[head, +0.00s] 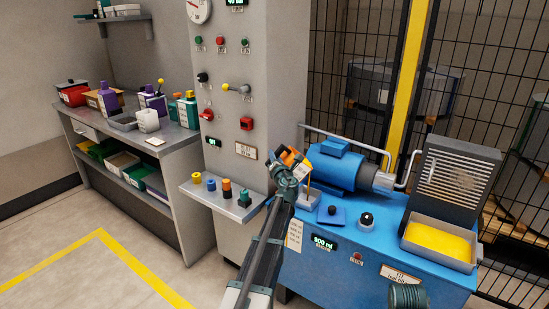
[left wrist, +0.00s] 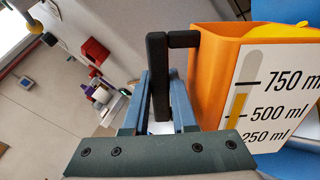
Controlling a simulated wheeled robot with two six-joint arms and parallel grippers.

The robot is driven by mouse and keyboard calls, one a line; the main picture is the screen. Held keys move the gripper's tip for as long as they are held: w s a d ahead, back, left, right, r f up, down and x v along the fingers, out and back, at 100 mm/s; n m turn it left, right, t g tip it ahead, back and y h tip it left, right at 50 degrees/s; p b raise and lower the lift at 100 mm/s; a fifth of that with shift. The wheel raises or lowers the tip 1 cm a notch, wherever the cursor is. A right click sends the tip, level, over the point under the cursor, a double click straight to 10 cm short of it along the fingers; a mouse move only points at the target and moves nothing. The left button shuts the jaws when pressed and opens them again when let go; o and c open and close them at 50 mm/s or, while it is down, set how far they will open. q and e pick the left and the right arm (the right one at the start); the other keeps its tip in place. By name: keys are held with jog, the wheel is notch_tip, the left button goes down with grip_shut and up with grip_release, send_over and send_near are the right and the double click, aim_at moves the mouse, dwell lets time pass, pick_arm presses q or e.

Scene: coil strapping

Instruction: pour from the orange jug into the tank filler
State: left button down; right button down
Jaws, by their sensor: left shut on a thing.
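The orange jug (head: 292,155) is held above the left end of the blue tank unit (head: 375,250) and looks tilted in the head view. My left gripper (head: 286,174) is shut on its black handle; in the left wrist view the fingers clasp the handle (left wrist: 157,75) beside the orange wall (left wrist: 212,60). The jug's white scale label reads 750, 500 and 250 ml, with a yellow bar near the 500 mark. The tank filler cannot be made out clearly; the jug and gripper may hide it. A green display (head: 325,243) on the tank reads about 800 ml.
A blue motor (head: 338,165) and pipes stand just right of the jug. A yellow-filled tray (head: 438,241) sits at the tank's right end. A grey cabinet (head: 245,110) with a small shelf of coloured caps is at left. A bench (head: 178,142) holds bottles farther left.

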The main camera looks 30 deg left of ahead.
pick_arm(q)
jog(key=shift+w+d+r+m+p, duration=0.1)
jog(key=shift+d+r+m+p, duration=0.1)
jog(key=shift+m, duration=0.3)
jog(key=shift+w+d+r+m+p, duration=0.1)
jog(key=shift+r+m+p, duration=0.05)
jog(key=shift+m, duration=0.35)
dwell(1.2)
jog(key=shift+w+d+r+m, duration=0.2)
jog(key=shift+w+d+m, duration=0.2)
jog(key=shift+m, duration=0.5)
dwell(2.0)
jog(key=shift+s+a+f+n, duration=0.2)
jog(key=shift+s+a+n, duration=0.1)
jog(key=shift+n, duration=0.3)
jog(key=shift+s+a+f+n, duration=0.15)
jog(key=shift+s+a+n, duration=0.1)
jog(key=shift+n, duration=0.35)
jog(key=shift+s+a+f+n+b, duration=0.15)
jog(key=shift+a+f+n+b, duration=0.1)
jog(key=shift+f+n+b, duration=0.55)
jog(key=shift+s+a+f+n+b, duration=0.2)
jog(key=shift+n+b, duration=0.15)
jog(key=shift+n, duration=0.55)
